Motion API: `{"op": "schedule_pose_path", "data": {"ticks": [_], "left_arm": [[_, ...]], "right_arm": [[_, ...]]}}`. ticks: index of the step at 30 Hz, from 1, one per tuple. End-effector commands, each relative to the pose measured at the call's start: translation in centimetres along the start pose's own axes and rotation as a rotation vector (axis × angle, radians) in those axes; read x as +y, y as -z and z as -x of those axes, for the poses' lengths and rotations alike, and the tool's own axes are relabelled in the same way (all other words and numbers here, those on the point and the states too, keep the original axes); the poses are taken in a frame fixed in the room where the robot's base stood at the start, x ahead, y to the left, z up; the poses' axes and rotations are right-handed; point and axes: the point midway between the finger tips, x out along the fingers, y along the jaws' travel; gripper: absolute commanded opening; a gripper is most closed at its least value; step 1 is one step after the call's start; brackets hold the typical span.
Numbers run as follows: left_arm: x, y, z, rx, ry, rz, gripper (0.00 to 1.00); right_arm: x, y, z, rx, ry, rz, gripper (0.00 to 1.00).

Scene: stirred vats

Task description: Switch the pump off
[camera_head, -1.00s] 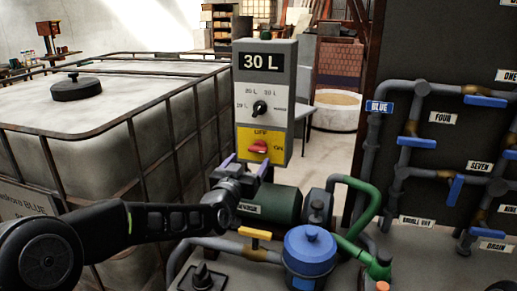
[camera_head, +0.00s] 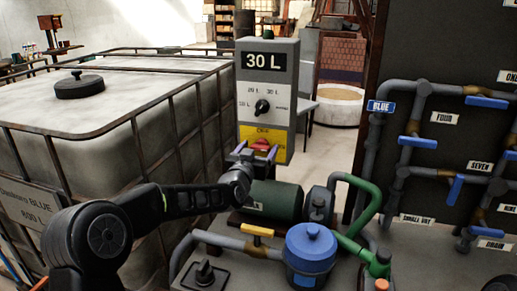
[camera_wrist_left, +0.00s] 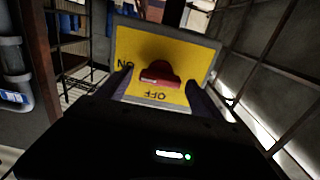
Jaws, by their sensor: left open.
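The red pump switch (camera_head: 261,145) sits on the yellow plate (camera_head: 246,132) at the bottom of the grey control box (camera_head: 283,75). OFF is printed above it and ON to its right. In the left wrist view the plate appears upside down, and the red switch (camera_wrist_left: 160,76) lies crosswise, in line with ON rather than OFF. My left gripper (camera_head: 256,151) is open in front of the switch, with one purple finger on each side of it. Contact cannot be told. The green pump motor (camera_head: 275,201) stands below. My right gripper is out of view.
A caged white tank (camera_head: 120,110) stands close on the left. A blue-lidded filter (camera_head: 311,250), green pipe (camera_head: 350,184) and yellow valve handle (camera_head: 257,230) are below. A dark pipe panel (camera_head: 450,60) with blue handles fills the right. The box also has a black dial (camera_head: 262,107) and 30 L display.

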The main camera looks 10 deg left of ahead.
Motion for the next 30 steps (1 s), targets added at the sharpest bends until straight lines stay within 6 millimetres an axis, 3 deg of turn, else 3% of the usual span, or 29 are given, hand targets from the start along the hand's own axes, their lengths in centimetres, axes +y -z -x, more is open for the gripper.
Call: {"op": "schedule_pose_path", "data": {"ticks": [5, 27, 30], "left_arm": [[0.03, -0.04, 0.02, 0.000, 0.000, 0.000, 0.76], [0.03, -0.05, 0.05, -0.001, 0.000, 0.000, 0.15], [0.02, -0.07, 0.05, -0.001, 0.000, 0.001, 0.14]], "right_arm": [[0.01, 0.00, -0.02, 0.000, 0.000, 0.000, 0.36], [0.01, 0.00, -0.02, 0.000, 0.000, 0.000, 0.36], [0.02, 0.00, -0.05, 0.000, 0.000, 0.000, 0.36]]}}
